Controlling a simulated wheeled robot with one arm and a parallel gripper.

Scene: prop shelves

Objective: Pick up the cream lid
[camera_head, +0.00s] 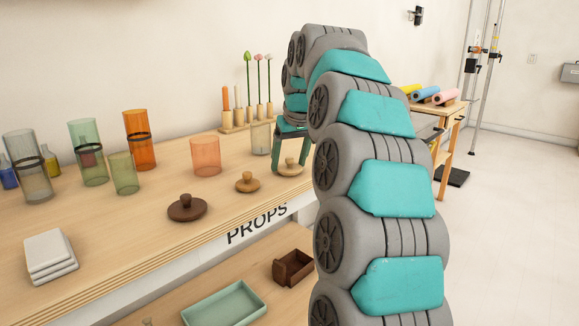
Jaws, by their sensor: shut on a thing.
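The cream lid (291,170), a pale disc with a small knob, is at the right end of the upper shelf, near its front edge. My gripper (289,164) comes down over it, with a teal finger on either side, and is shut on it. I cannot tell whether the lid rests on the wood or is slightly raised.
Behind stand a grey-beige glass (261,138), a coral glass (206,157) and a wooden holder (246,121) with candles and flowers. More coloured glasses and white tiles (50,255) are left. Below are a green tray (225,304) and a brown box (293,268). My arm hides the shelf's right end.

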